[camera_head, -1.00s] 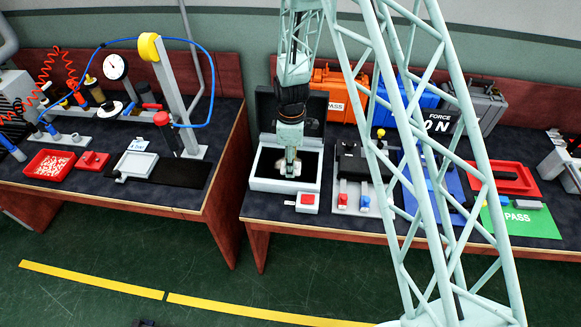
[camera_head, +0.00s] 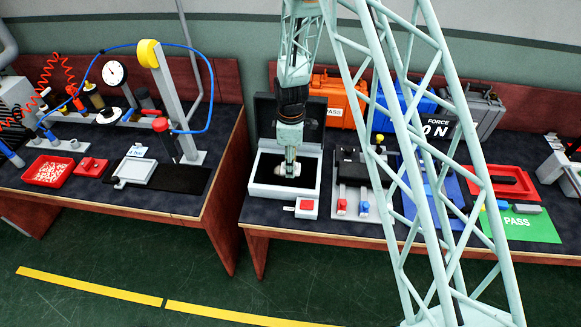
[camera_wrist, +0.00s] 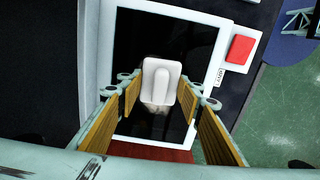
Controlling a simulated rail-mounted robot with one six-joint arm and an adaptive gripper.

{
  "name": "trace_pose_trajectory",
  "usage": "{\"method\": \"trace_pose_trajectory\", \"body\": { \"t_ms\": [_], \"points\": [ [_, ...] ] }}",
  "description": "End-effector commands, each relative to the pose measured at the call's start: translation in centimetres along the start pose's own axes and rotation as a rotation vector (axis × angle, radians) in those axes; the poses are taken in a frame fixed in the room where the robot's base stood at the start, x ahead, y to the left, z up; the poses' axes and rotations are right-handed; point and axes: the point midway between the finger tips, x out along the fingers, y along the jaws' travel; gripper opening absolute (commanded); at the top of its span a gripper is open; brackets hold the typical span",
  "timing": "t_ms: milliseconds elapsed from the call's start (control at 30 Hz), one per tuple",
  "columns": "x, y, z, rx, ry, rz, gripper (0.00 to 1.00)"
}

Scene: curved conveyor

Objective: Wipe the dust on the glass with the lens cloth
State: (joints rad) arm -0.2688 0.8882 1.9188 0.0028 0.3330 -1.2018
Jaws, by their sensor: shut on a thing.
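My gripper (camera_head: 290,167) is shut on a pale, rounded pad, which I take for the lens cloth (camera_wrist: 160,80). It points down over a black glass panel (camera_wrist: 190,42) set in a white frame (camera_head: 284,193) on the right-hand bench. In the wrist view the pad lies between the two fingers, over the middle of the glass. I cannot tell whether it touches the glass. A pale smudge or reflection (camera_wrist: 156,108) shows just below the pad. No other dust can be made out.
A small box with a red button (camera_head: 306,206) stands at the frame's front right corner. An open dark lid (camera_head: 266,115) rises behind the frame. A fixture with a red and a blue block (camera_head: 351,205) stands to the right. Orange, blue and grey cases line the back.

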Motion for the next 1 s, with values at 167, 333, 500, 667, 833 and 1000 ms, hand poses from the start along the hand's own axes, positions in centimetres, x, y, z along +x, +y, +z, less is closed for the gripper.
{"method": "trace_pose_trajectory", "body": {
  "t_ms": [167, 333, 500, 667, 833, 1000],
  "points": [
    [0.1, 1.0, 0.1, 0.001, 0.000, 0.000, 0.25],
    [0.2, 1.7, 0.1, 0.001, 0.000, 0.000, 0.25],
    [0.2, 1.9, 0.1, 0.001, 0.000, -0.001, 0.25],
    [0.3, 1.9, 0.1, 0.001, 0.000, 0.000, 0.25],
    [0.3, 2.0, 0.1, 0.001, 0.000, 0.000, 0.25],
    [0.3, 2.6, 0.2, 0.001, 0.000, 0.001, 0.25]
  ]
}}
